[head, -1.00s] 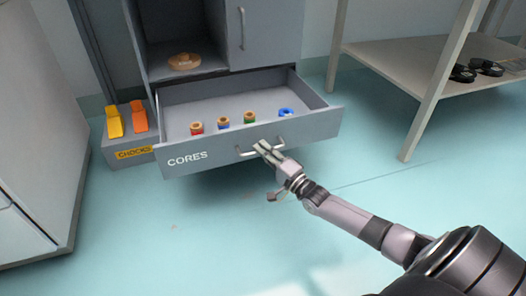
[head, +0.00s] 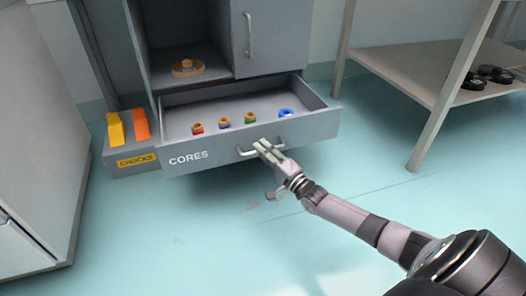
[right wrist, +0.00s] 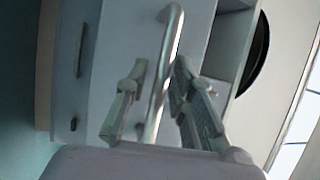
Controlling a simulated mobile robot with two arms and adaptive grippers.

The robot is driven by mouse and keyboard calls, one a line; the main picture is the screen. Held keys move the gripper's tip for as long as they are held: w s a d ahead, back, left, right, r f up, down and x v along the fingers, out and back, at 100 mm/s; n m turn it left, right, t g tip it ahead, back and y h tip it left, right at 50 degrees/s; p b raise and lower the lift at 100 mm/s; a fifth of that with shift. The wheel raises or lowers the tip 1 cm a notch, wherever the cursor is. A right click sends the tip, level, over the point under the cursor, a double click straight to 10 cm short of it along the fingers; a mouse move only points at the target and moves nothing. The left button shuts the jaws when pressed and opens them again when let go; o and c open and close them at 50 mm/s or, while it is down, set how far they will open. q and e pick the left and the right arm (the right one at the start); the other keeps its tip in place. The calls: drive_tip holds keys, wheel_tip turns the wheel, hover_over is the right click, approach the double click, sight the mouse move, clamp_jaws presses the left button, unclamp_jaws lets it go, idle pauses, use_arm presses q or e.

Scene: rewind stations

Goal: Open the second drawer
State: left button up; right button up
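A grey drawer labelled CORES (head: 215,158) stands pulled out of the grey cabinet (head: 270,40), its inside showing from above. It holds several small coloured cores and a blue ring (head: 286,113). My right gripper (head: 266,150) is at its bar handle (head: 247,153). In the right wrist view the handle (right wrist: 163,75) runs between the two spread fingers (right wrist: 160,95). A gap shows on the left of the bar; the right finger is close to it, contact unclear. My left gripper is out of view. No other drawer is clearly visible.
A grey box labelled CHOCKS (head: 130,168) with yellow and orange chocks stands left of the drawer. An open compartment above holds a round tan piece (head: 187,68). A shelf table (head: 410,85) stands at right. The floor in front is clear.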

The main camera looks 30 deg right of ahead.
drive_tip(key=shift+o, duration=0.6)
drive_tip(key=v, duration=1.2)
